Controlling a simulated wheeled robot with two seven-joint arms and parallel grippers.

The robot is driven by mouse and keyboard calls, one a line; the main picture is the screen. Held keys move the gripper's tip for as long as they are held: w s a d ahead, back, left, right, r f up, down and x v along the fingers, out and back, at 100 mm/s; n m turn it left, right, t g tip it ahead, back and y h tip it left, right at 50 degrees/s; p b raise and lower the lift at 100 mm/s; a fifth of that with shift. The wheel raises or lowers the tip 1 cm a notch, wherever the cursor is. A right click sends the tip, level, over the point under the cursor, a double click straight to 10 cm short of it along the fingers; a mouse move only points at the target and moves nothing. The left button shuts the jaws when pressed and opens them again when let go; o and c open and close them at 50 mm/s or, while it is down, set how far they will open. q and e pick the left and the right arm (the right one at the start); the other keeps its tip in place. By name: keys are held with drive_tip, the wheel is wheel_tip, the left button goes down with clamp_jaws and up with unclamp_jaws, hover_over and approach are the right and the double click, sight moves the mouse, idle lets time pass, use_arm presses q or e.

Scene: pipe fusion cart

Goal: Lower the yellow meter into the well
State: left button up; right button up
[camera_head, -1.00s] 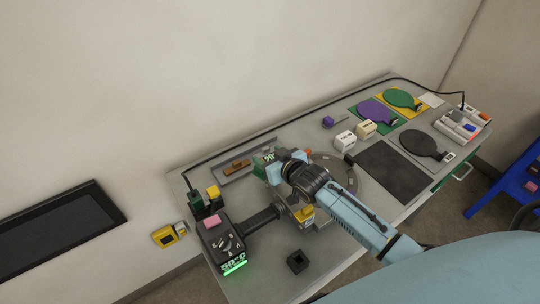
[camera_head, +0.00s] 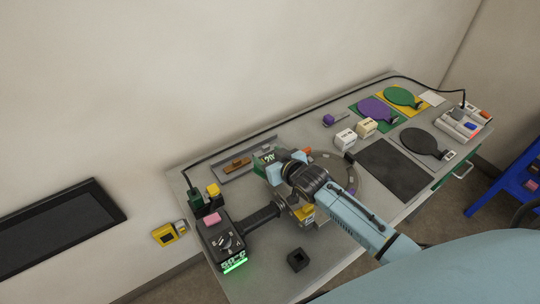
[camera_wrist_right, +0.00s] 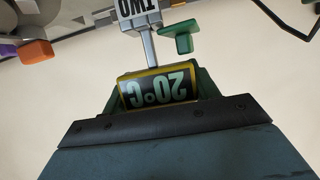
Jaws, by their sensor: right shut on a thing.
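My right gripper (camera_head: 280,164) is over the back middle of the cart top, shut on a meter. In the right wrist view the yellow-rimmed meter (camera_wrist_right: 158,88) shows a dark screen reading 20°C upside down, with dark green parts on both sides. In the head view its numbered face shows as a small dark green patch (camera_head: 266,158) just beyond the jaws. The meter's lower end is hidden, and I cannot tell whether it touches anything. A black square block with a hole (camera_head: 298,260) stands at the front; I cannot tell whether it is the well. My left gripper is not in view.
A black device with a green-lit display (camera_head: 226,240) stands at the left end. A yellow box (camera_head: 168,234) is beyond the left edge. Paddles on coloured mats, cream blocks (camera_head: 345,140) and a dark mat (camera_head: 393,170) fill the right side. The wall is close behind.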

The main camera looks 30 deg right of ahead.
drive_tip(key=shift+f, duration=0.35)
drive_tip(key=o, duration=1.1)
drive_tip(key=shift+f, duration=0.15)
drive_tip(key=shift+c, duration=0.2)
wheel_tip(320, 180, up, 10)
drive_tip(key=shift+r, duration=0.2)
